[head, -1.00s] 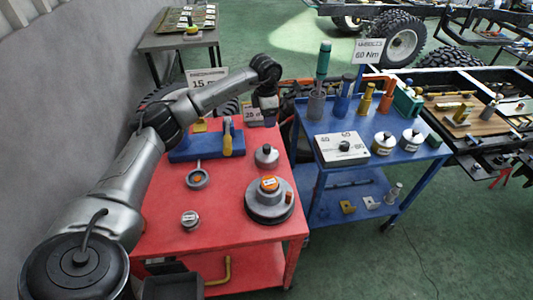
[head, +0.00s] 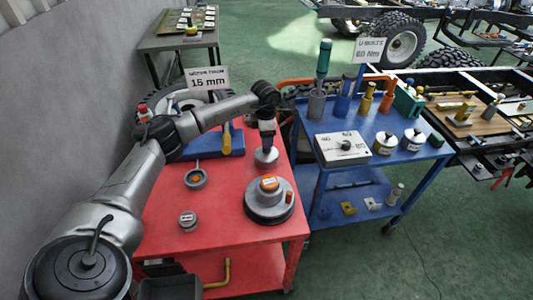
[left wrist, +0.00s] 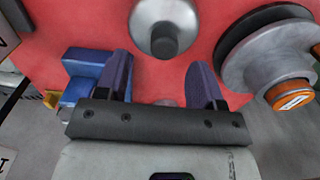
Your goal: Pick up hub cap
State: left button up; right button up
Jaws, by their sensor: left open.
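The hub cap (head: 266,159) appears to be the grey, round, domed piece with a small knob on top. It sits on the red cart top (head: 222,215), right of centre. My left gripper (head: 267,140) is directly over it, pointing down, and partly hides its top. In the left wrist view my left gripper (left wrist: 160,68) is open, its two fingers apart with nothing between them. The hub cap (left wrist: 168,22) lies just beyond the fingertips there, with its knob facing the camera. My right gripper is not in view.
A stacked grey disc with an orange label (head: 269,202) stands close in front of the hub cap. A ring piece (head: 196,178) and a small jar (head: 188,221) are to the left. A blue block (head: 190,145) lies behind. A blue cart (head: 365,175) stands at right.

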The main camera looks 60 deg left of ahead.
aim_at(267, 153)
pick_arm(q)
jog(key=f, duration=0.2)
jog(key=f+b, duration=0.1)
jog(key=shift+d+f, duration=0.25)
jog(key=shift+f, duration=0.6)
jog(key=shift+r, duration=0.1)
jog(key=c, duration=1.1)
